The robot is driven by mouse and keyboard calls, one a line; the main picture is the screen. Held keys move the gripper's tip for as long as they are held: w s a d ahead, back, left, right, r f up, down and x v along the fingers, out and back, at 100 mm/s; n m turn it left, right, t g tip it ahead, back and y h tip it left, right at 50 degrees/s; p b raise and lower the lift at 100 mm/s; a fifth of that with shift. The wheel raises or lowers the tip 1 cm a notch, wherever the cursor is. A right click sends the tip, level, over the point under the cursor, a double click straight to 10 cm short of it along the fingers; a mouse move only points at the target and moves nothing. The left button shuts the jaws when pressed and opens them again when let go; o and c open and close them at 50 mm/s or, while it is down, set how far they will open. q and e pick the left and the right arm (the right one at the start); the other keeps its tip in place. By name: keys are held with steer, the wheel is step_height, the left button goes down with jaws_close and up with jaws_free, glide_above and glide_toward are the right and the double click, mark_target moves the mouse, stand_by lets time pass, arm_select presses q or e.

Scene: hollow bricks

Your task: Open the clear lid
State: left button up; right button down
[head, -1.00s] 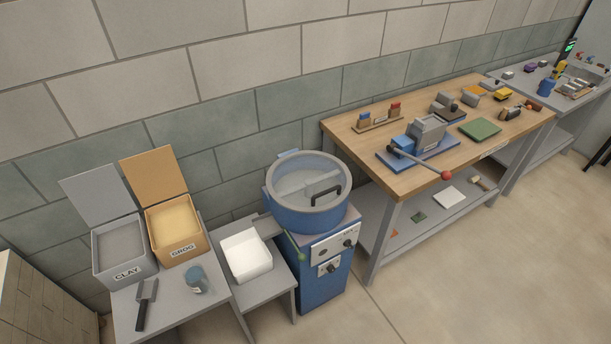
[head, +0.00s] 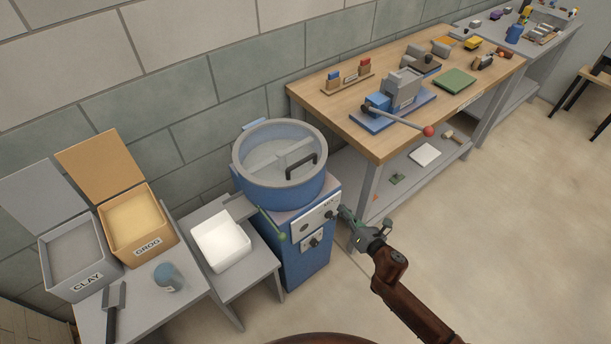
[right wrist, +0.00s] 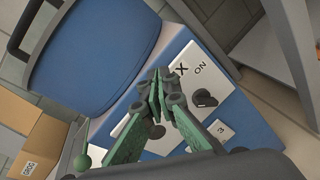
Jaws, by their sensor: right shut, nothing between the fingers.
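The clear lid (head: 270,160) lies closed on top of the round blue mixer (head: 290,200), with a black handle (head: 301,166) on its right side. The handle also shows at the upper left of the right wrist view (right wrist: 20,42). My right gripper (head: 346,214) is shut and empty, in front of the mixer's control panel (head: 315,215) and lower than the lid. In the right wrist view its fingertips (right wrist: 160,82) are together over the panel; I cannot tell whether they touch it. My left gripper is not in view.
A green-tipped lever (head: 282,236) sticks out at the mixer's front left. A white tub (head: 221,241) stands on a low stand left of the mixer. The wooden workbench (head: 385,140) is close on the right. Open floor lies in front.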

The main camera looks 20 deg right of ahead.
mark_target(306, 177)
steer(key=s+a+r+n+t+y+b, duration=0.1)
steer(key=a+r+n+y, duration=0.1)
steer(key=a+r+n, duration=0.35)
steer(key=a+r+n+t+y, duration=0.1)
steer(key=a+r+n+y, duration=0.15)
steer(key=r, duration=0.65)
steer(key=shift+h, duration=0.45)
steer(key=x, duration=0.3)
steer(key=b+x, duration=0.1)
steer(key=x, duration=0.5)
steer(key=shift+w+a+r, duration=0.1)
steer(key=shift+w+r, duration=0.2)
